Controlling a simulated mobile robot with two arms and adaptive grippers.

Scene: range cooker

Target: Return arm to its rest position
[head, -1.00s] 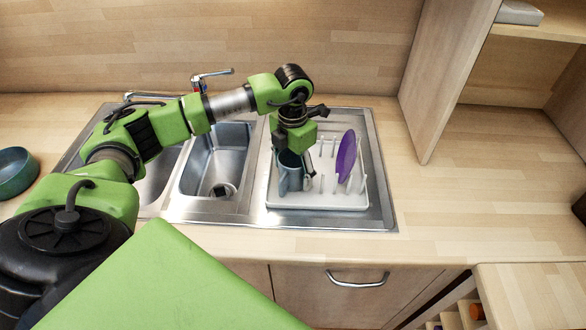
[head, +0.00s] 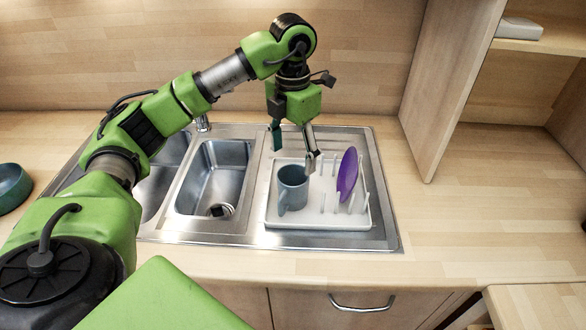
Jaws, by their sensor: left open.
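My left arm comes in from the left and reaches over the double sink. My left gripper (head: 293,147) is open and empty, pointing down above the dish rack (head: 322,218). A blue-grey mug (head: 292,187) stands on the left part of the rack, below the gripper and apart from it as far as I can see. A purple plate (head: 347,174) stands on edge between the rack's pegs, to the right of the gripper. My right gripper is not in view.
Two sink basins (head: 215,178) lie left of the rack, and my arm partly covers them. A teal bowl (head: 12,187) sits at the left edge. A wooden shelf unit (head: 447,95) rises at the right. The worktop (head: 455,215) right of the sink is clear.

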